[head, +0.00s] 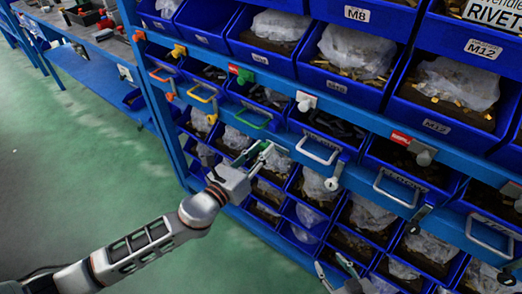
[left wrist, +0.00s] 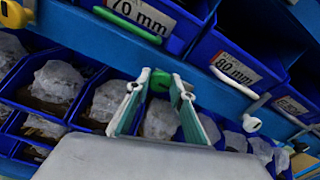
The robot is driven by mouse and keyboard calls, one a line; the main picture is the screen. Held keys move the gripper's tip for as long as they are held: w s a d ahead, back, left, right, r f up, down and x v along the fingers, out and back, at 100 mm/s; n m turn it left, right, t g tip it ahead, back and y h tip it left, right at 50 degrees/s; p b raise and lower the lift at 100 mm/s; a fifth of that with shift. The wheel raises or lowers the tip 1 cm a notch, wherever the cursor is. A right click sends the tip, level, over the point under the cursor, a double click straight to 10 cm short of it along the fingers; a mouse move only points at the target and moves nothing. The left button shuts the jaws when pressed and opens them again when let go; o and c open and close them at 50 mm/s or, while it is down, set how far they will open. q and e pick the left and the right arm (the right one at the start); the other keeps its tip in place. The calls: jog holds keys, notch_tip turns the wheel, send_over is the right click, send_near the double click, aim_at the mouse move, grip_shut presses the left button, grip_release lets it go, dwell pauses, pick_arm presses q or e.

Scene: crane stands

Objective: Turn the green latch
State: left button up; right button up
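The green latch (head: 267,147) sits on the blue shelf beam below the green drawer handle, partly hidden by my left gripper. In the left wrist view the latch (left wrist: 159,82) shows between the fingertips, with a pale green part hanging below it. My left gripper (head: 260,153) has its fingers apart, one on each side of the latch. The right finger looks very close to the latch; I cannot tell whether it touches. My right gripper (head: 335,274) is at the bottom edge of the head view, fingers apart and empty, away from the latch.
The green drawer handle (head: 251,117) is just above the left gripper. A white handle (head: 318,150) and a white latch (head: 332,183) are to the right. Another green latch (head: 243,75) is on the beam above. Open floor (head: 90,180) lies at left.

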pick_arm(q)
jog(key=shift+n, duration=0.3)
jog(key=n, duration=0.3)
jog(key=shift+n, duration=0.3)
jog(key=n+p, duration=0.1)
jog(key=n, duration=0.2)
jog(key=shift+n, duration=0.3)
jog(key=n+p, duration=0.1)
jog(key=n, duration=0.2)
jog(key=shift+r+n, duration=0.1)
jog(key=shift+n, duration=0.3)
jog(key=n+p, duration=0.2)
jog(key=n, duration=0.1)
jog(key=shift+n, duration=1)
jog(key=shift+p, duration=0.35)
jog(key=o, duration=1.1)
